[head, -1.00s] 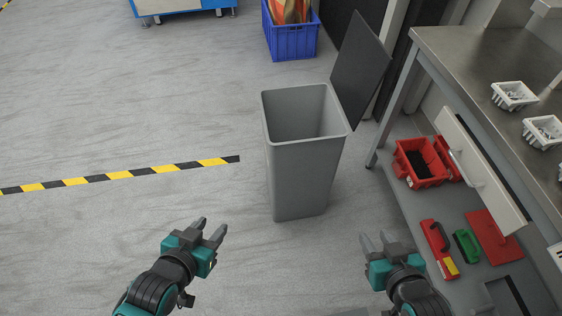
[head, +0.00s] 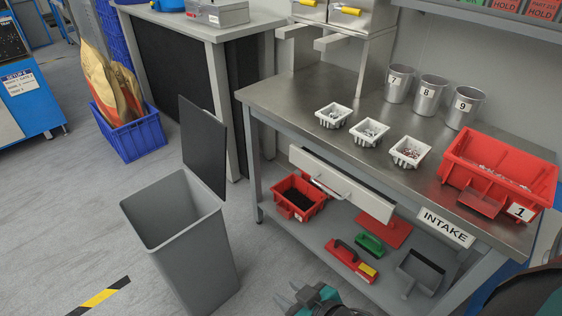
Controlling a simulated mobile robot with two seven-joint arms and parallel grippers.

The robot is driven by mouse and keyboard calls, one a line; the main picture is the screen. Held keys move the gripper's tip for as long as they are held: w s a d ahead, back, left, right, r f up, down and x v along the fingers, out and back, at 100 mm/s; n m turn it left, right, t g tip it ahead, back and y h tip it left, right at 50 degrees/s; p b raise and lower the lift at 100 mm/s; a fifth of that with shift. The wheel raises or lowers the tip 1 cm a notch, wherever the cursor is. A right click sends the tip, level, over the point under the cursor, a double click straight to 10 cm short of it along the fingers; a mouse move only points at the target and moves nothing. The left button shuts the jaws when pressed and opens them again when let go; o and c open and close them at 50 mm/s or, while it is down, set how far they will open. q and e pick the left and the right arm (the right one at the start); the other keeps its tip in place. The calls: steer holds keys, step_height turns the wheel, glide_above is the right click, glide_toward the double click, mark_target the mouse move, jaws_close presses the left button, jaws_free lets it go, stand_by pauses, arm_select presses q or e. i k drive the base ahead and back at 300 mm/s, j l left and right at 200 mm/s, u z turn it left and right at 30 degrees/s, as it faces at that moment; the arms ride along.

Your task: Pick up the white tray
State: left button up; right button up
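Three small white trays stand in a slanting row on the steel workbench. The left tray (head: 329,122) and the middle tray (head: 364,139) hold small parts, hard to make out. The right tray (head: 404,161) holds small reddish and grey parts. My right gripper (head: 289,295) is at the bottom edge, low in front of the bench and well away from the trays. Its fingers look apart with nothing between them. My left gripper is out of view.
The steel workbench (head: 300,98) also bears a red bin (head: 535,192) and several numbered metal cups (head: 428,98). An open drawer (head: 340,183) juts out at its front. A grey waste bin (head: 195,265) with a raised lid stands left. Tools lie on the lower shelf.

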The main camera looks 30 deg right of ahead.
mark_target(409, 152)
steer(key=z, duration=1.8)
